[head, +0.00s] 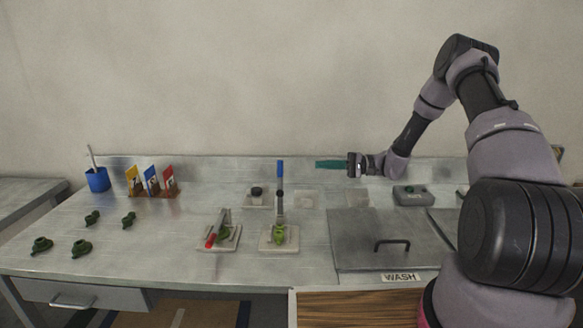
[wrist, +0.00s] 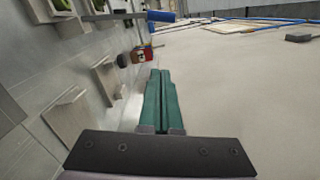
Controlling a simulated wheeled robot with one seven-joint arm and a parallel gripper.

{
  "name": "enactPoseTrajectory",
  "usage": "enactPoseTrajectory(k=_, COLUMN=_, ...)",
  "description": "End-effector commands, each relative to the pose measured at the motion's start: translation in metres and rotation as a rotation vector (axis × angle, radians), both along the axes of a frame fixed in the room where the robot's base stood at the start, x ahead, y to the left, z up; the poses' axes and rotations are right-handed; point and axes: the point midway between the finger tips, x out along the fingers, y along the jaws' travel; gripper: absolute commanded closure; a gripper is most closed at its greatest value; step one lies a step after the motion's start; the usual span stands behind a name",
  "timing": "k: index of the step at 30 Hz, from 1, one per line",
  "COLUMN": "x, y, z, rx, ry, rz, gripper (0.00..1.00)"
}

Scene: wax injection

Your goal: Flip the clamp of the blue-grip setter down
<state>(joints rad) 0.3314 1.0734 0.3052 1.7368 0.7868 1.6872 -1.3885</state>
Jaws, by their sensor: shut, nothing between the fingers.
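The blue-grip setter stands on a pale base plate (head: 291,243) near the middle of the bench, with a green piece (head: 279,236) on it. Its lever is upright, and the blue grip (head: 280,168) is at the top. In the wrist view, the blue grip (wrist: 161,16) shows near the top, beyond the fingertips. My gripper (head: 317,164) has teal fingers pointing left, shut and empty, to the right of the blue grip and at about its height. The fingers also show shut together in the wrist view (wrist: 160,71). They are apart from the grip.
A red-grip setter (head: 210,240) stands left, its lever lowered. The WASH lid (head: 375,257) with its handle is at front right. Small pale blocks and a grey box (head: 412,195) stand behind. Coloured cards (head: 152,181), a blue cup (head: 97,180) and several green pieces are left.

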Motion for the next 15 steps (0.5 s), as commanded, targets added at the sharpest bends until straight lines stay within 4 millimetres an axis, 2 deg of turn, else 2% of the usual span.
enactPoseTrajectory(k=4, x=0.000, y=0.006, z=0.000, rx=-0.001, ry=0.001, rz=0.001, gripper=1.00)
enactPoseTrajectory(k=7, x=-0.001, y=0.018, z=0.000, rx=-0.001, ry=0.001, rz=0.004, gripper=1.00)
enactPoseTrajectory(k=15, x=-0.002, y=0.075, z=0.001, rx=0.000, ry=0.002, rz=0.005, gripper=1.00)
